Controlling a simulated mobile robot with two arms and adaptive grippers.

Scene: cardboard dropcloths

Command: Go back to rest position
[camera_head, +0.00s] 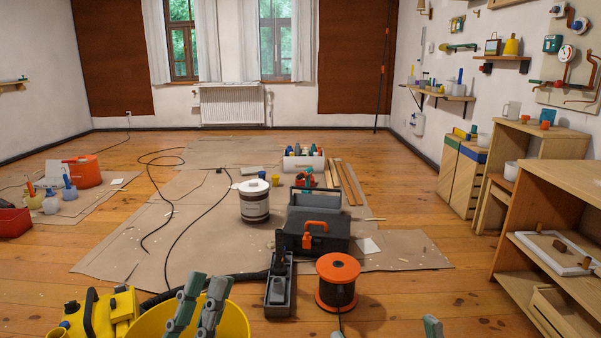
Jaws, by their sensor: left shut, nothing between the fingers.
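My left gripper (203,283) shows at the bottom, left of centre, as two grey-green fingers close together, shut and empty. It appears in front of or over a yellow bucket (238,324); I cannot tell its height above it. A grey-green tip at the bottom edge, right of centre, looks like part of my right gripper (432,326). The rest of it is cut off by the frame, so its opening cannot be judged.
An orange cable reel (337,268), a black toolbox (316,243) and a grey tray (279,296) stand ahead. A yellow machine (97,312) is at the lower left. Wooden shelving (552,185) lines the right. Cables cross the cardboard (120,258). Wooden floor right of the reel is mostly clear.

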